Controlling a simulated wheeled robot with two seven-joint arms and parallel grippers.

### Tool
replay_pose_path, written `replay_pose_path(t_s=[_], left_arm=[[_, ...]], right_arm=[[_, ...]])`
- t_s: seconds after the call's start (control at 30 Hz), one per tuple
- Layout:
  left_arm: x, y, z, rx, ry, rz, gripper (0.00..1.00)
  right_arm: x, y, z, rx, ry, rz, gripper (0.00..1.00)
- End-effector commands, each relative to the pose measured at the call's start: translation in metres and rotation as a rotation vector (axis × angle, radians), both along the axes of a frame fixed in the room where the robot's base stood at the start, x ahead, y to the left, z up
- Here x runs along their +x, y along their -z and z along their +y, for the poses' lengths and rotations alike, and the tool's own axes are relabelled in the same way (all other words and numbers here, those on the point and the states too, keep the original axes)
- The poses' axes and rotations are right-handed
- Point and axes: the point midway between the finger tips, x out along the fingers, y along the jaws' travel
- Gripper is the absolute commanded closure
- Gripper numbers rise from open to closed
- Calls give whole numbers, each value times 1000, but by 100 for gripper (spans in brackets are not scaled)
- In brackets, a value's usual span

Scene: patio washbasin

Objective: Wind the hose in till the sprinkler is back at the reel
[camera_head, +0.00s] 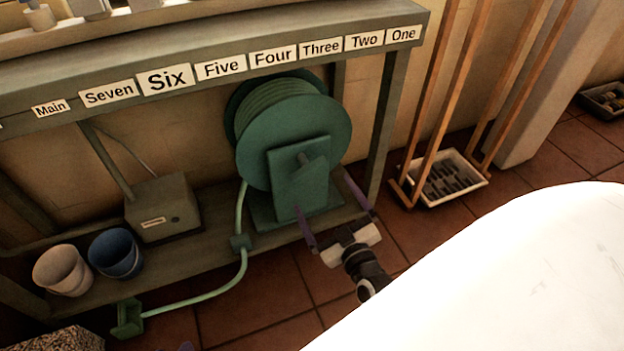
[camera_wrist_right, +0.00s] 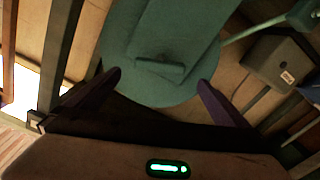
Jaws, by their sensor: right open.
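The green hose reel (camera_head: 252,105) stands on the bench's lower shelf, its drum wound with hose. A short crank peg (camera_head: 305,160) shows on its front plate (camera_head: 287,185); the peg is also in the right wrist view (camera_wrist_right: 165,70). A purple tip of my left gripper (camera_head: 183,347) barely shows at the bottom edge.
A grey box (camera_head: 163,207), a white bucket (camera_head: 62,270) and a blue bucket (camera_head: 116,253) stand on the shelf left of the reel. The bench leg (camera_head: 388,120) rises right of it. A tray (camera_head: 455,180) sits under a wooden rack. A large white surface (camera_head: 520,270) fills the lower right.

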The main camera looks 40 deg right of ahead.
Motion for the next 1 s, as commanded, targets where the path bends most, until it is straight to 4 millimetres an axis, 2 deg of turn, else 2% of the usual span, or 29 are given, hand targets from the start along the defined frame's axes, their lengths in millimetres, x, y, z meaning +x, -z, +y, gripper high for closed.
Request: replay_pose_path(t_s=[0.2, 0.4, 0.6, 0.87, 1.0], left_arm=[[2, -7, -7, -54, 0, -39, 69], [3, -17, -13, -98, 1, -70, 69], [3, -24, -16, -121, 3, -85, 69], [3, -25, -16, -123, 3, -85, 69], [3, -25, -16, -122, 4, -86, 69]], right_arm=[[42, 1, -10, 1, -1, -5, 0], [71, 2, -17, 1, -2, -2, 0], [84, 0, -20, 1, -2, 0, 0], [84, -1, -20, 1, -2, 1, 0], [84, -1, -20, 1, -2, 1, 24]])
